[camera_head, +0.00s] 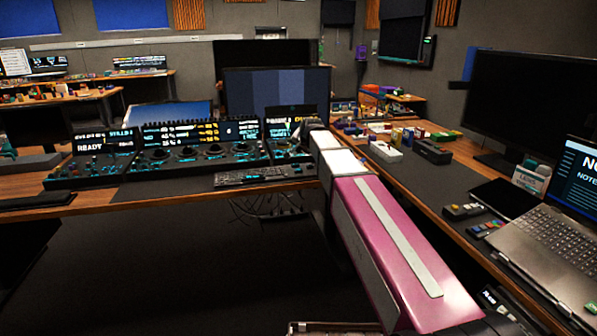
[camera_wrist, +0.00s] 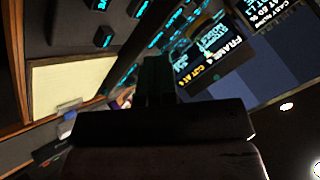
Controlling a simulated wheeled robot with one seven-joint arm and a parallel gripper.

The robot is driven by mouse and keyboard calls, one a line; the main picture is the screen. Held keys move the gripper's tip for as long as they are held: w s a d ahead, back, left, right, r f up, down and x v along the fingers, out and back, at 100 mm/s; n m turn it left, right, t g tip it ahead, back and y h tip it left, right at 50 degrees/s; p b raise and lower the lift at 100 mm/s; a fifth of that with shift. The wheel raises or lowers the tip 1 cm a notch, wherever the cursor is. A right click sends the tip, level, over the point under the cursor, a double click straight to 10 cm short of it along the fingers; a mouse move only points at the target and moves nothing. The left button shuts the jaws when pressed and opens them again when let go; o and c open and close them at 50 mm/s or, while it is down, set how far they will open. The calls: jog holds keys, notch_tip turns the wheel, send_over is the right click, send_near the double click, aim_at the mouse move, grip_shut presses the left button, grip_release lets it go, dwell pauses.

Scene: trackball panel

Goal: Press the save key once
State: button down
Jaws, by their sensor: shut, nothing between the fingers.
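The trackball panel (camera_head: 205,152) is a long dark console with cyan-lit keys, several trackballs and small screens on the desk at the left and middle. My gripper (camera_wrist: 158,60) is shut and empty, a dark shape in the middle of the wrist view. In the head view the end of my arm reaches the panel's right section, and the fingertips cannot be made out there. In the wrist view, dark keys (camera_wrist: 103,38) with cyan legends lie at upper left of the fingers. Their legends are tilted and partly cut off, so I cannot tell which is the save key. Contact is not visible.
A lit screen (camera_wrist: 200,57) stands close right of the fingers in the wrist view. A keyboard (camera_head: 248,177) lies before the panel. A laptop (camera_head: 550,240), small boxes (camera_head: 384,151) and a dark monitor (camera_head: 525,105) occupy the right desk. Open floor lies in front.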

aim_at(300, 170)
jog(key=shift+f, duration=2.95)
jog(key=shift+f, duration=0.15)
jog(key=shift+f, duration=0.25)
jog(key=shift+f, duration=0.55)
dwell(0.4)
jog(key=shift+r, duration=0.95)
jog(key=shift+r, duration=0.1)
jog(key=shift+r, duration=2.45)
